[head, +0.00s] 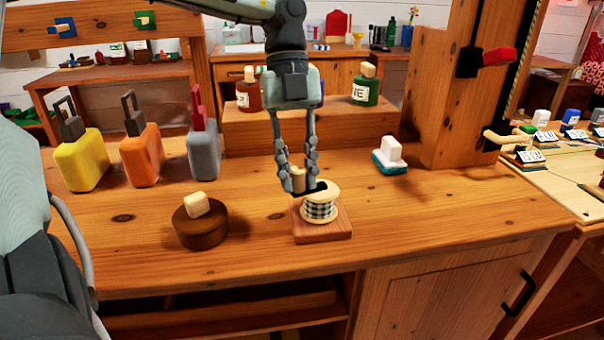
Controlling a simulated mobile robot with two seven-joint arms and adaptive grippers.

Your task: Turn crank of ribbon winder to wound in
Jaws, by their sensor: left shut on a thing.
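The ribbon winder stands on the wooden worktop, with a square wooden base (323,232) and a spool of black-and-white checked ribbon (320,211) under a pale top disc. A dark crank arm (309,190) lies across the top, with an upright wooden crank knob (298,180) at its left end. My left gripper (298,184) points down from above and is shut on the crank knob, which is partly hidden between its fingers. My right gripper is not in view.
A round brown box (200,225) stands left of the winder. A white-and-teal block (391,157) and a wooden post (455,100) are right. The worktop's right front is clear.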

